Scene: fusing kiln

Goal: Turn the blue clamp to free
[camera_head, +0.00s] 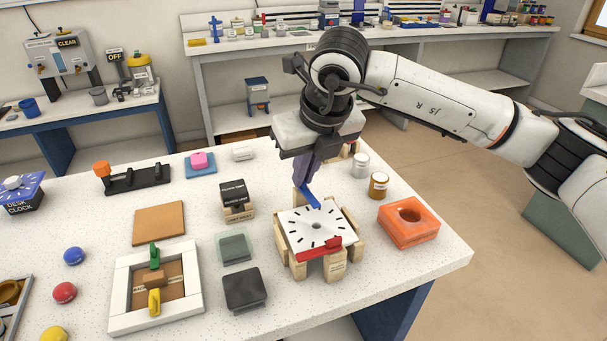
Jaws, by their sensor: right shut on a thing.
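The blue clamp (309,198) shows as a short blue bar at the back edge of a white clock face (297,221) with black marks. The face lies on several wooden blocks (335,266). My right gripper (303,184) reaches down from above, shut on the blue clamp; its fingers hide the clamp's upper end. A red clamp (320,250) lies along the face's front edge. My left gripper is out of view.
An orange block with a round hole (409,221) stands right of the clock, with a brown jar (378,185) and a silver jar (360,165) behind it. Left are dark blocks (245,289) and a white frame (123,299) with green and yellow clamps. The table's front right corner is clear.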

